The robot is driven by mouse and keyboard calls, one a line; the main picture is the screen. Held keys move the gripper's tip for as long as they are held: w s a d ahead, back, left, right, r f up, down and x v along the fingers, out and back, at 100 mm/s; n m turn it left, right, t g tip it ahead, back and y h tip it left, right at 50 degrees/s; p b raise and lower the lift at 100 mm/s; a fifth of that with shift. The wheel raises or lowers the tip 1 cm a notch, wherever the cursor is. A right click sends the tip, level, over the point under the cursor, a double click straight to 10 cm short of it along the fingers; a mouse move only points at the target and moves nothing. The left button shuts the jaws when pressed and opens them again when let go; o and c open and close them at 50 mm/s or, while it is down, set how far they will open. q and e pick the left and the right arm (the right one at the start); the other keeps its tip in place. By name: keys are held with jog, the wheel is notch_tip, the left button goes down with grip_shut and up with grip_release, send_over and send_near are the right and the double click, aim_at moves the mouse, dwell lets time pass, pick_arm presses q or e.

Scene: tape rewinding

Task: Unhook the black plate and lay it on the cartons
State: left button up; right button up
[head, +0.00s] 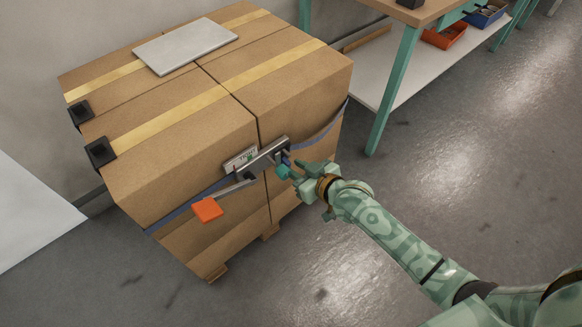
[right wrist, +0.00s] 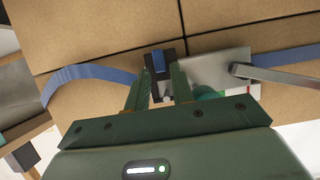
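Brown cartons (head: 180,150) stand stacked as one block, with a blue strap (head: 325,130) round the side. A metal tensioner (head: 262,160) with an orange-ended lever (head: 207,209) sits on the strap at the front; its metal plate shows in the right wrist view (right wrist: 215,70). A small black plate-like piece (right wrist: 160,62) with blue strap on it lies beside that plate. My right gripper (head: 288,166) is at the tensioner's right end. In the right wrist view its fingers (right wrist: 160,85) stand apart, one on each side of the black piece; whether they grip it is unclear. My left gripper is not in view.
Black corner pieces (head: 99,152) sit on the left edge. A wooden bench (head: 430,12) with teal legs stands at right behind. The right part of the carton top is bare.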

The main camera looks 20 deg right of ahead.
jog(key=shift+x, duration=0.85)
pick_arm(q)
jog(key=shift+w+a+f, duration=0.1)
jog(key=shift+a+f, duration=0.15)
pick_arm(e)
grip_shut()
jog(key=shift+r, duration=0.1)
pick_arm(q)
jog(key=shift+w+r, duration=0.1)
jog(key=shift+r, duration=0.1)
pick_arm(e)
jog(key=shift+r, duration=0.15)
jog(key=shift+r+p, duration=0.25)
jog(key=shift+p, duration=0.05)
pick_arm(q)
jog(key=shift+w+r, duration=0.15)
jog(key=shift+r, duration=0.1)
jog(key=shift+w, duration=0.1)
